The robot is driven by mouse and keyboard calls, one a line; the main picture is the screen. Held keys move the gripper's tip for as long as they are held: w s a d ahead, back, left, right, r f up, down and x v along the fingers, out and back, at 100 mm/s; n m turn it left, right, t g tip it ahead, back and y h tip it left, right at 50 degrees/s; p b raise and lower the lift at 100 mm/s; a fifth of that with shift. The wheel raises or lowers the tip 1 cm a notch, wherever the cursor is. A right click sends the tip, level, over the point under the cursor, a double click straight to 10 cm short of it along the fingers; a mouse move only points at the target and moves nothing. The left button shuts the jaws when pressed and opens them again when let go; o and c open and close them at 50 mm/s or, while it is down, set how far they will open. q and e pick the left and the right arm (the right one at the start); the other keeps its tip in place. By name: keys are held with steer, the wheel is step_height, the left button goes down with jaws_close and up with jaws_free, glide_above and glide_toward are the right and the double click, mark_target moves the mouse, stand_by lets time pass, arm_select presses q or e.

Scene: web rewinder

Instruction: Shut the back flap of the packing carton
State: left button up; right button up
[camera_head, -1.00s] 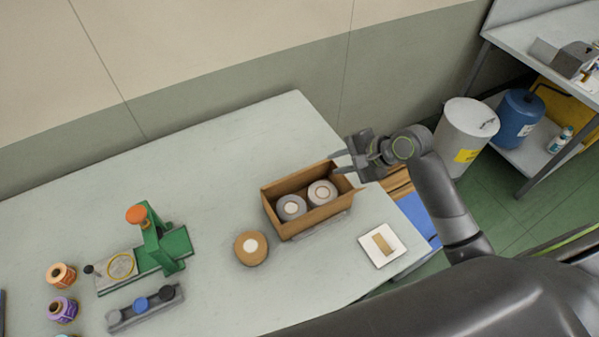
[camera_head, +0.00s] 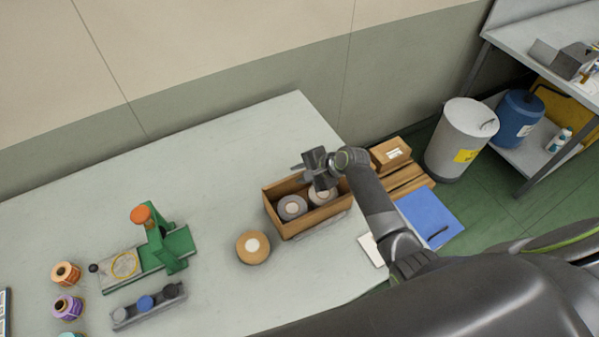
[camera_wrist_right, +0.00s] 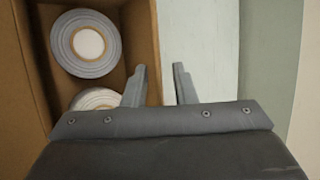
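The packing carton (camera_head: 272,213) stands open on the table, with two grey rolls with pale cores inside: the left roll (camera_head: 292,207) and the right roll (camera_head: 321,195), partly hidden by my gripper. My right gripper (camera_head: 299,168) is over the carton's back edge. In the right wrist view, its fingers (camera_wrist_right: 162,85) are apart: one overlaps the carton's brown back side (camera_wrist_right: 143,35), the other is over the table beyond it. I see nothing held. I cannot clearly separate the back flap from the back wall. My left gripper is not in view.
A tan roll (camera_head: 253,248) lies left of the carton. A green fixture (camera_head: 165,249) and several spools stand further left. The table behind the carton (camera_head: 230,150) is clear.

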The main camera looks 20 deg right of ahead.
steer(key=shift+w+a+f, duration=0.15)
steer(key=shift+f, duration=0.1)
jaws_close()
steer(key=t+b, duration=0.2)
steer(key=b, duration=0.1)
steer(key=shift+s+f+n+t+y, duration=0.3)
steer(key=shift+s+f+n+y, duration=0.05)
steer(key=shift+f+n+y, duration=0.05)
